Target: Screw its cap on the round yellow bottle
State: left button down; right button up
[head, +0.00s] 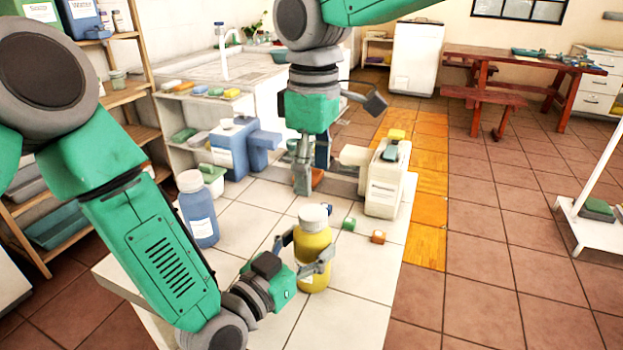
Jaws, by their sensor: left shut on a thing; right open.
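The round yellow bottle (314,263) stands upright on the white tiled counter near its front right. A whitish cap (313,217) sits on its top; I cannot tell how tightly it is seated. My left gripper (305,260) is shut on the bottle's body, coming from the left with a finger on either side. My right gripper (312,172) is open and points down, beyond and above the bottle, apart from the cap.
A blue bottle (199,218) with a pale cap stands left. A blue jug (233,150) and a white canister (384,188) stand farther back. The counter's front (345,320) has bare tiles.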

aim_at(312, 212)
notch_tip(312, 212, down, 8)
jog(key=shift+f, duration=0.1)
dwell(0.6)
jog(key=c, duration=1.2)
jog(key=shift+m, duration=0.9)
jog(key=o, duration=1.3)
jog(key=shift+o, duration=0.2)
notch_tip(312, 212, up, 12)
